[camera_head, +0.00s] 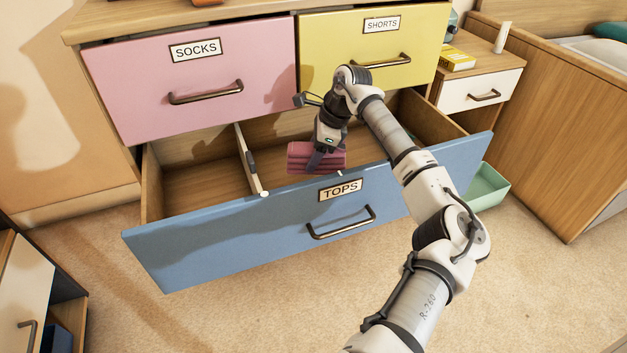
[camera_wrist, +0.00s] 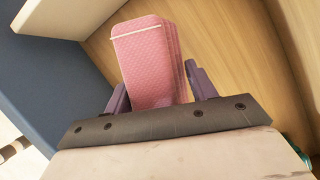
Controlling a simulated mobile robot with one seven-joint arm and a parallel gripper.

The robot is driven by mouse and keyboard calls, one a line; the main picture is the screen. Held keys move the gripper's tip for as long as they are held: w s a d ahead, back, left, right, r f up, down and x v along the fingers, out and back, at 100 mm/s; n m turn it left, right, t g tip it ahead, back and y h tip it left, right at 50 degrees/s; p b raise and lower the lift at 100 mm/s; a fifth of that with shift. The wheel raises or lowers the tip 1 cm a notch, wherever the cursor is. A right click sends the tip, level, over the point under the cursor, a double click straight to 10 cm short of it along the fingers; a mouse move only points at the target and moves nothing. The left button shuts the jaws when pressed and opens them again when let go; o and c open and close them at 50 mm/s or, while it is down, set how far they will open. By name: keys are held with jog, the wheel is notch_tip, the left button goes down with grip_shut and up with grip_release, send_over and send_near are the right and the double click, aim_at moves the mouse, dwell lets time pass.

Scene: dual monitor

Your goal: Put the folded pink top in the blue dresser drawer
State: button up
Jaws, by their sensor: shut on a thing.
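The folded pink top (camera_head: 300,157) is between the fingers of my gripper (camera_head: 321,162), which is shut on it. It is over the open blue drawer (camera_head: 240,229) labelled TOPS, to the right of the divider and close to the drawer's front panel. In the wrist view the folded pink top (camera_wrist: 147,60) sticks out past the two dark fingers of my gripper (camera_wrist: 160,88), with its folded layers showing on the right. I cannot tell whether the top touches the drawer floor.
A wooden divider (camera_head: 246,160) splits the drawer; the left compartment (camera_head: 200,180) looks empty. The pink SOCKS drawer (camera_head: 190,85) and yellow SHORTS drawer (camera_head: 345,60) above are shut. A green bin (camera_head: 488,187) stands on the carpet at right, by a nightstand (camera_head: 480,75).

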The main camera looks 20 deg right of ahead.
aim_at(314, 175)
notch_tip(314, 175, down, 7)
jog(key=shift+f+b, duration=0.15)
jog(key=shift+b, duration=0.7)
jog(key=shift+f, duration=0.1)
jog(key=o, duration=1.1)
jog(key=shift+c, duration=0.2)
jog(key=p+v, duration=0.3)
jog(key=v, duration=0.9)
jog(key=shift+a+p, duration=0.1)
jog(key=shift+p, duration=0.3)
